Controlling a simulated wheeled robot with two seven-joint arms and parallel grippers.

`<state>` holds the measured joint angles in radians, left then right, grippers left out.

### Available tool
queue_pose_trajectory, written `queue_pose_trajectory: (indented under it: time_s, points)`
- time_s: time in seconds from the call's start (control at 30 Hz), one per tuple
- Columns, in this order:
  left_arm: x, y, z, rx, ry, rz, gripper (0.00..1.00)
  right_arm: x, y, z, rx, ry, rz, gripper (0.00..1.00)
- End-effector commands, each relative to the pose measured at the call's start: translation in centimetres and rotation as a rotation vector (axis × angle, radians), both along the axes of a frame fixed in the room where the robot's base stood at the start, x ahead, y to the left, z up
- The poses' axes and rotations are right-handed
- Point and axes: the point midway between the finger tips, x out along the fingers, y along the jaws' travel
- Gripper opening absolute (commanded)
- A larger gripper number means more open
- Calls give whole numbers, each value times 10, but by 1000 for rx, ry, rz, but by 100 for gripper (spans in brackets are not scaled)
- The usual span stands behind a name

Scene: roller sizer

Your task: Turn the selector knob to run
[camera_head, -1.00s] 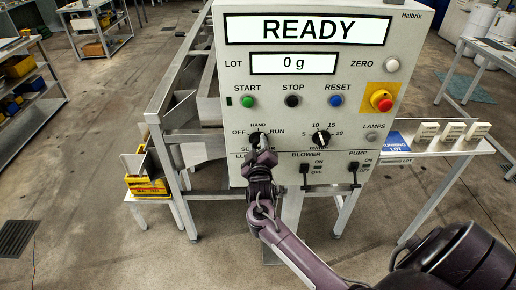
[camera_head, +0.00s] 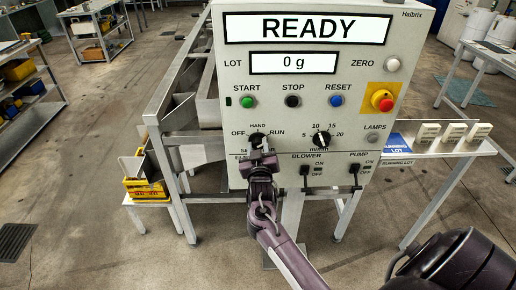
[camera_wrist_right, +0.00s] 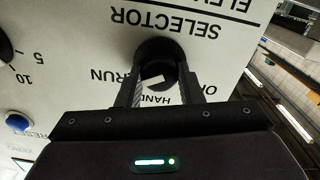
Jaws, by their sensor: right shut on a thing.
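The black selector knob (camera_head: 257,139) is on the lower left of the grey control panel, with OFF to its left, HAND above it and RUN to its right. It also shows in the wrist view (camera_wrist_right: 157,50), where the lettering is upside down. My right gripper (camera_wrist_right: 158,82) has one finger on each side of the knob and is shut on it. In the head view, the right gripper (camera_head: 260,152) covers the knob's lower part and some of the SELECTOR label. I cannot tell exactly which label the knob points to. My left gripper is not in view.
The panel's display (camera_head: 307,29) reads READY. A dial (camera_head: 321,139) is right of the knob, with the blower switch (camera_head: 305,170) and pump switch (camera_head: 355,170) below. START, STOP and RESET buttons sit above. A red emergency button (camera_head: 382,101) is at the right.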

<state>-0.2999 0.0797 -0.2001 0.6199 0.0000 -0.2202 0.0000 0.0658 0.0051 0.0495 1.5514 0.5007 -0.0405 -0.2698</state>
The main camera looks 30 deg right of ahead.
Motion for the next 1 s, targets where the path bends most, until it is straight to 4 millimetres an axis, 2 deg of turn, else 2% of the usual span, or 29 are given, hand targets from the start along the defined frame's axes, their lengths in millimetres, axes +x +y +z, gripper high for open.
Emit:
queue_pose_trajectory:
  time_s: [0.33, 0.37, 0.53, 0.83, 1.0]
  points:
    - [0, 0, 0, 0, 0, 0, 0, -1, 0, -3, 6, 4, -1, 11]
    - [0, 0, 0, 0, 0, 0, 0, -1, 0, -3, 6, 4, -1, 35]
    - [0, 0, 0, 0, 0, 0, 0, 0, 0, -2, 5, 3, 0, 55]
    - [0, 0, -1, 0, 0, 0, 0, -2, 2, -2, 4, 0, 0, 55]
    - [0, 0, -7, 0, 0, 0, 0, -20, 12, -4, 5, 1, 0, 55]
